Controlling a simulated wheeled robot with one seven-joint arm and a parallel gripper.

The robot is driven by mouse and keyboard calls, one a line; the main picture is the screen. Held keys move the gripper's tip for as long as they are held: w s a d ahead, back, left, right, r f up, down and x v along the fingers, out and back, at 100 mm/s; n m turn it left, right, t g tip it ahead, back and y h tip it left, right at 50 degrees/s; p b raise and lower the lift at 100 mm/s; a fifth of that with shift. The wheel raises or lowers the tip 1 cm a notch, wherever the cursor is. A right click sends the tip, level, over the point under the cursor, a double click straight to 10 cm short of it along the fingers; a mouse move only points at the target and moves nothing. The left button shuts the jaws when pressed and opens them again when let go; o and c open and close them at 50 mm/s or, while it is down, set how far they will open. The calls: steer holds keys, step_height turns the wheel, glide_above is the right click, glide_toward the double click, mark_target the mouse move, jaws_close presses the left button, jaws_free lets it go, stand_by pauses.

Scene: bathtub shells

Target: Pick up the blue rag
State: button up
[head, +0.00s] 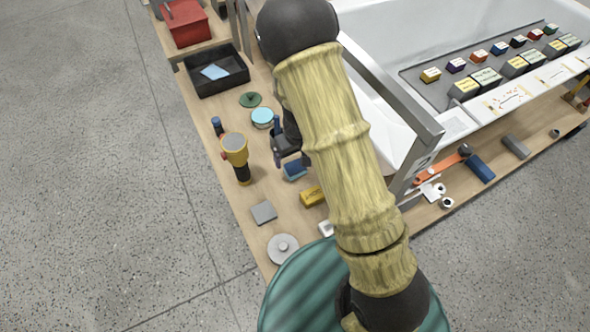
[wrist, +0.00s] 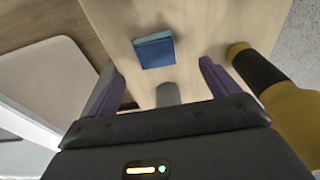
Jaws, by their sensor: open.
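A small folded blue rag (wrist: 155,51) lies flat on the wooden bench top in the wrist view, ahead of my gripper (wrist: 162,72) and between the lines of its two fingers. In the head view the blue rag (head: 294,171) shows just below my gripper (head: 284,158), partly hidden by my arm. My gripper is open with nothing between its fingers. It appears apart from the rag; the exact height gap is hard to tell.
A yellow-and-black flashlight-like tool (head: 235,152) stands close to the left of my gripper; it also shows at right in the wrist view (wrist: 275,95). A yellow block (head: 312,195) lies nearby. The white tub shell (head: 410,50) rises on the right. A black tray (head: 217,83) sits behind.

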mark_target(295, 166)
steer(key=shift+w+f, duration=0.15)
steer(key=shift+f, duration=1.25)
steer(key=shift+w+d+f+b, duration=0.1)
steer(key=shift+w+f+b, duration=0.05)
steer(key=shift+f, duration=0.7)
steer(key=shift+w+a+f+b, duration=0.1)
steer(key=shift+w+f+b, duration=0.1)
steer(key=shift+f, duration=0.7)
steer(key=shift+w+d+f+b, duration=0.1)
steer(key=shift+f+b, duration=0.05)
steer(key=shift+f, duration=0.7)
steer(key=c, duration=1.2)
steer(key=shift+o, duration=0.2)
steer(key=shift+r, duration=0.15)
